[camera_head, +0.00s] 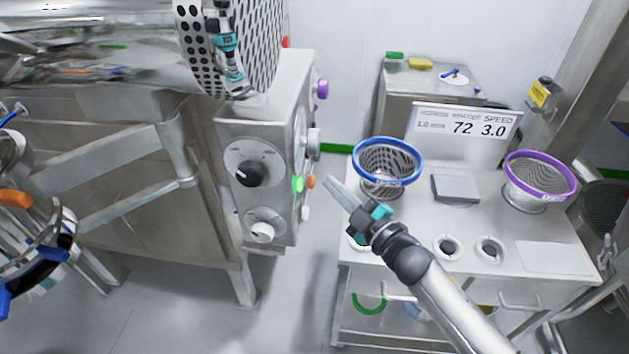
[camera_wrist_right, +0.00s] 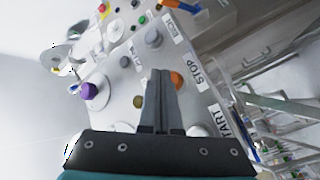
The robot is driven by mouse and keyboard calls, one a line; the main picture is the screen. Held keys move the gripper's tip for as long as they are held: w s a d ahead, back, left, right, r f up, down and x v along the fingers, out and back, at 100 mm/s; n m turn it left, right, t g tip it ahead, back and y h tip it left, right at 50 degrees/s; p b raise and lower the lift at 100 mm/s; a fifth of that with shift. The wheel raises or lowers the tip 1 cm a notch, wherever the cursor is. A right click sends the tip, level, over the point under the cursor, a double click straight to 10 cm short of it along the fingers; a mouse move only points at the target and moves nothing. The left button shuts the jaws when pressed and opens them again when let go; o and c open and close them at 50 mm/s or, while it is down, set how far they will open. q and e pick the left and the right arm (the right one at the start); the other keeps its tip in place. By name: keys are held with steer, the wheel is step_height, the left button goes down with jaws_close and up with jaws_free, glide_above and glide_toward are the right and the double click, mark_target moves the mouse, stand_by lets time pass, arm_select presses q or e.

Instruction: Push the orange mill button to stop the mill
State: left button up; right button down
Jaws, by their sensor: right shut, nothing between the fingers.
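The orange mill button (camera_head: 311,182) sits low on the side of the grey control box, beside a green button (camera_head: 298,184). My right gripper (camera_head: 330,183) reaches in from the lower right, shut and empty, its tips pointing at the box just right of the orange button. In the right wrist view an orange button (camera_wrist_right: 177,79) shows beside the tips of the shut fingers (camera_wrist_right: 163,75), near a STOP label; a finger partly covers it. Contact cannot be told. My left gripper is not seen.
The control box (camera_head: 262,110) also carries a black dial (camera_head: 250,173) and a purple knob (camera_head: 322,88). A steel table (camera_head: 410,225) on the right holds a blue-rimmed basket (camera_head: 388,160), a purple-rimmed basket (camera_head: 540,180) and a display (camera_head: 465,128). Floor shows between box and table.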

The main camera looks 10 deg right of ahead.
steer(key=shift+a, duration=0.1)
steer(key=shift+w+a, duration=0.1)
steer(key=shift+a, duration=0.2)
steer(key=shift+w+a, duration=0.15)
steer(key=shift+a, duration=0.35)
stand_by(1.0)
steer(key=shift+d, duration=0.1)
steer(key=shift+s+d, duration=0.25)
steer(key=shift+d, duration=0.55)
steer(key=d, duration=0.1)
steer(key=s+d, duration=0.1)
steer(key=d, duration=0.2)
steer(key=shift+s+d+p, duration=0.25)
steer(key=shift+d+p, duration=0.15)
stand_by(0.6)
